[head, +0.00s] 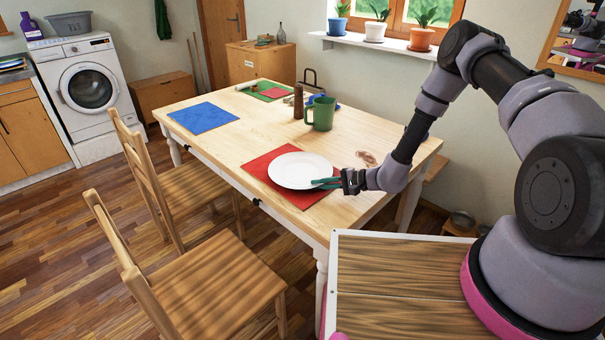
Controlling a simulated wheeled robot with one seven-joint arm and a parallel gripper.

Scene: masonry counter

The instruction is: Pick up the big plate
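The big white plate (297,170) lies on a red placemat (262,163) near the front right end of the wooden table. My gripper (326,183) is low over the table at the plate's right edge, with its teal fingers reaching to the rim. The fingers are small in this view, and I cannot tell whether they are open or shut on the rim. The plate looks flat on the mat.
A green mug (321,114) and a brown bottle (298,102) stand behind the plate. A blue placemat (203,117) lies at the left and a green one (262,90) at the far end. Chairs (200,280) line the left side. The table's middle is clear.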

